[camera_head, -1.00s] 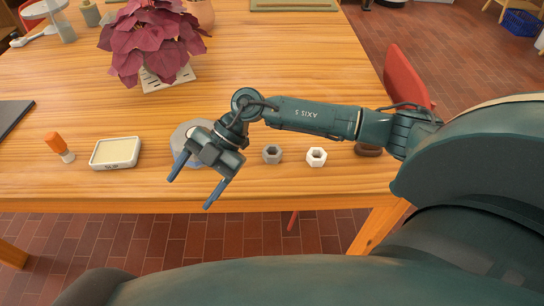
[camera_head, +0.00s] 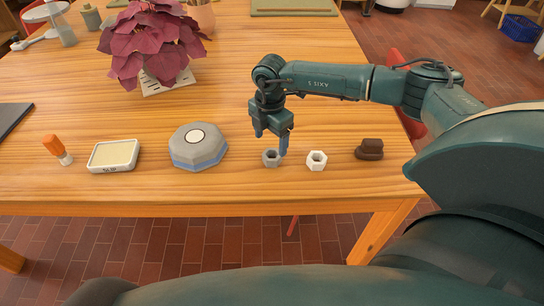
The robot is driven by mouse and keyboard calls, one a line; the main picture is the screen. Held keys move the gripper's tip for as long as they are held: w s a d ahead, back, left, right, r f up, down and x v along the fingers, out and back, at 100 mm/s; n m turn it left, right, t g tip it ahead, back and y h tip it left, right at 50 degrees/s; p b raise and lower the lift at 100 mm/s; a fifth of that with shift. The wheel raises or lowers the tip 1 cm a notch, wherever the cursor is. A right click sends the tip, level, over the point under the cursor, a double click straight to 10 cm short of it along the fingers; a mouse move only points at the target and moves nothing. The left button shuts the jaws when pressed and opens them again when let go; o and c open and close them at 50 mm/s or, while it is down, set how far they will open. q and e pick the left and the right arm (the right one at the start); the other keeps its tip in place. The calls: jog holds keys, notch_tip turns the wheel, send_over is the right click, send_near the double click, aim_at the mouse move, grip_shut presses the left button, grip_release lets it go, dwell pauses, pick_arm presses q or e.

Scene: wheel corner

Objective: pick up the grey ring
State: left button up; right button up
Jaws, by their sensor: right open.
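The grey ring (camera_head: 271,159), a small six-sided nut shape with a hole, lies on the wooden table near its front edge. My right gripper (camera_head: 271,144) points down just above and behind it in the picture. Its fingers are apart with nothing between them. My left gripper is not in view.
A white ring (camera_head: 316,161) lies close right of the grey one, and a dark brown object (camera_head: 369,149) farther right. A grey octagonal object (camera_head: 198,147) stands to the left, then a shallow dish (camera_head: 114,156) and an orange-handled tool (camera_head: 56,147). A potted plant (camera_head: 153,48) stands behind.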

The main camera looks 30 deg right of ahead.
aim_at(272, 154)
jog(key=f, duration=0.5)
jog(key=shift+s+d+f, duration=0.15)
jog(key=shift+s, duration=0.05)
jog(key=c, duration=1.1)
